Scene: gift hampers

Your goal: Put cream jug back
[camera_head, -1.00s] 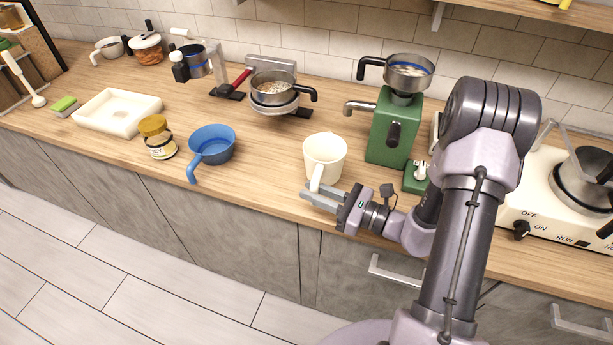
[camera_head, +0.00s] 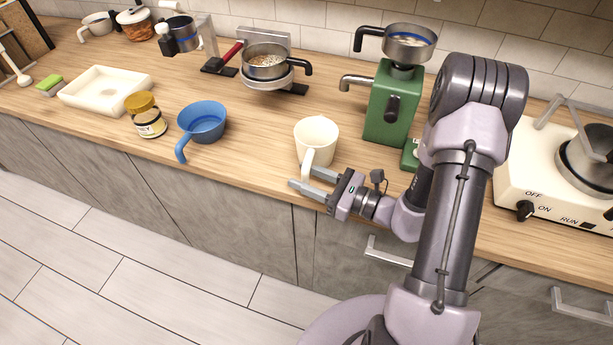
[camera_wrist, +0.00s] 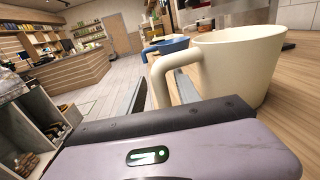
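The cream jug (camera_head: 316,138) stands upright on the wooden counter near its front edge, left of the green grinder. Its handle (camera_head: 307,168) points toward the front edge. My gripper (camera_head: 303,179) is low at the counter's front edge, level, with its fingers pointing left at the handle. In the wrist view the jug (camera_wrist: 240,65) fills the upper right. Its handle comes down between my two spread fingers (camera_wrist: 160,92), with gaps showing on both sides. The gripper is open; the handle's lower end is hidden behind the gripper body.
A sieve on a stand (camera_head: 266,66) is behind. Counter between blue pan and jug is clear.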

